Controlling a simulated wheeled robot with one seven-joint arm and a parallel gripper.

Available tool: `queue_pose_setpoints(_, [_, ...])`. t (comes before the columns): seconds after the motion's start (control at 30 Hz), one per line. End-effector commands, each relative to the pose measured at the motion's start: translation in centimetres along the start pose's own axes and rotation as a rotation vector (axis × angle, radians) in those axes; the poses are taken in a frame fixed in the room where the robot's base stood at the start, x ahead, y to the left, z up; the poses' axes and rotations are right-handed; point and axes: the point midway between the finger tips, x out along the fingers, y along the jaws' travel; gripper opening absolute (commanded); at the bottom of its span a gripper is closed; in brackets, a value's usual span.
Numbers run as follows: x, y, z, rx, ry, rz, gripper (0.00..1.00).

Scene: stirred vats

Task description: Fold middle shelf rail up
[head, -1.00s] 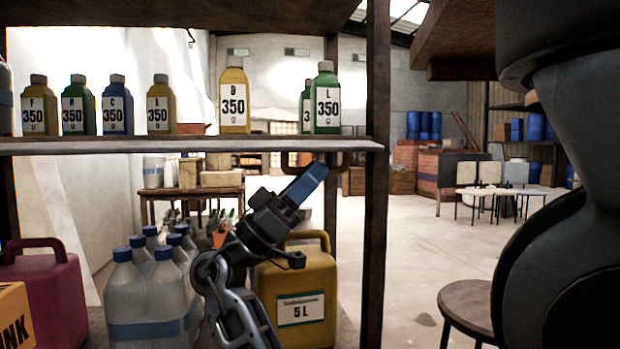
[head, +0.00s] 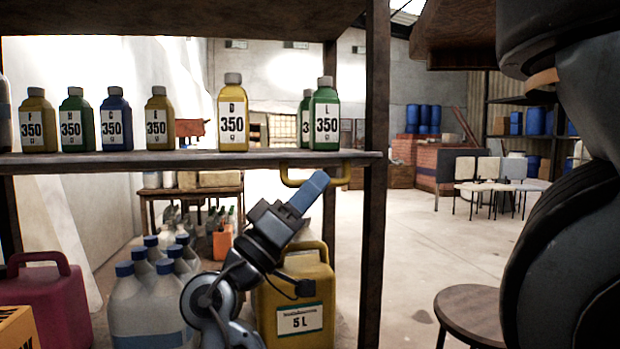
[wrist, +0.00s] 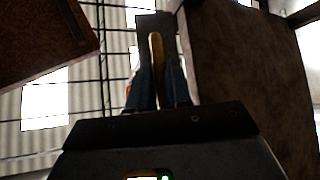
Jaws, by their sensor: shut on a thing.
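The middle shelf (head: 190,161) is a long dark board with several bottles on it. Its rail (head: 289,183) is a yellow bar that hangs just below the board's front edge at the right end. My gripper (head: 316,183) reaches up to it from below with blue fingers. In the wrist view the rail (wrist: 157,62) stands as a yellow bar between the two fingers of my gripper (wrist: 157,88), which are shut on it. The fingers hide part of the rail in the head view.
Bottles, such as the yellow D bottle (head: 233,113) and green L bottle (head: 324,115), stand close above the rail. A yellow 5 L canister (head: 300,285) is behind my arm. The shelf's post (head: 374,230) is right of my gripper. A stool (head: 478,310) stands farther right.

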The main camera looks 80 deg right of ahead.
Motion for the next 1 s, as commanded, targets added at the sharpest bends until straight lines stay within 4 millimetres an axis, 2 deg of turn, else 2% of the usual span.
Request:
queue_pose_setpoints(0.03, [0.6,0.8,-0.7,-0.027,0.003,-0.033,0.00])
queue_pose_setpoints(0.4, [1.7,2.5,-1.8,-0.275,0.005,-0.280,0.00])
queue_pose_setpoints(1.0, [3.7,3.9,-3.7,-0.624,0.005,-0.624,0.00])
